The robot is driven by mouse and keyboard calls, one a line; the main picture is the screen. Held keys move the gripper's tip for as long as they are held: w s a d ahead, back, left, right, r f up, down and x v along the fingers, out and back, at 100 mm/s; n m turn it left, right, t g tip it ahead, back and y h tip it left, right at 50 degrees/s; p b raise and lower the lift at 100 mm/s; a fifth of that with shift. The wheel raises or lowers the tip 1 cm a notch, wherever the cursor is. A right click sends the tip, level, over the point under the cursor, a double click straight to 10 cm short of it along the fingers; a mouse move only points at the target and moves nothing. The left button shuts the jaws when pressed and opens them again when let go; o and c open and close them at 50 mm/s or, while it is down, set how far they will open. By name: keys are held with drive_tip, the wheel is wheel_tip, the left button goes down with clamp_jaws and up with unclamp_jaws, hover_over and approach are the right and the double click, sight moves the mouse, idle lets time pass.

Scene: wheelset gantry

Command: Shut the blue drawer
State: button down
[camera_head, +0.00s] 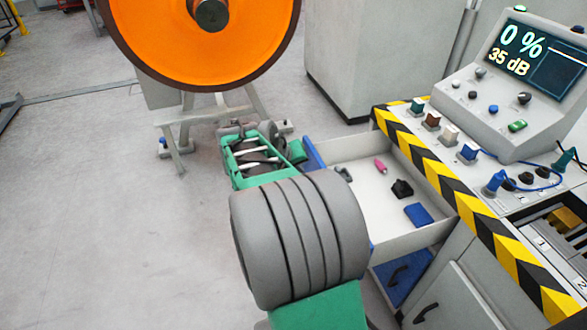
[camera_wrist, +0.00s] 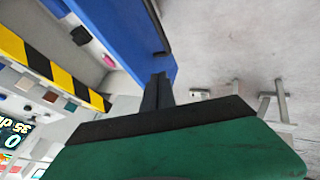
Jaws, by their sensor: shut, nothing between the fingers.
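The drawer (camera_head: 355,205) stands open under the striped console edge, with a pale grey inside and a blue front (camera_head: 313,153) on its left side. The blue front also shows in the wrist view (camera_wrist: 125,38), with a dark handle (camera_wrist: 157,22) along it. My gripper (camera_wrist: 158,78) is shut and empty, its fingers at the outer edge of the blue front in the wrist view. I cannot tell whether they touch it. In the head view, my grey and green arm hides part of the drawer front, and the fingertips are hard to make out.
Inside the drawer lie a pink item (camera_head: 380,166), a black item (camera_head: 402,188) and a blue block (camera_head: 418,214). The console screen (camera_head: 537,55) stands right. An orange wheel (camera_head: 200,40) is at the back. The floor (camera_head: 100,200) on the left is clear.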

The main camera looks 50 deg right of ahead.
drive_tip(key=d+f, duration=0.2)
drive_tip(key=d, duration=0.1)
drive_tip(key=s+d+f+b, duration=0.1)
drive_tip(key=shift+d+f, duration=0.15)
drive_tip(key=shift+d, duration=0.25)
drive_tip(key=shift+s+d, duration=0.3)
drive_tip(key=shift+d, duration=0.2)
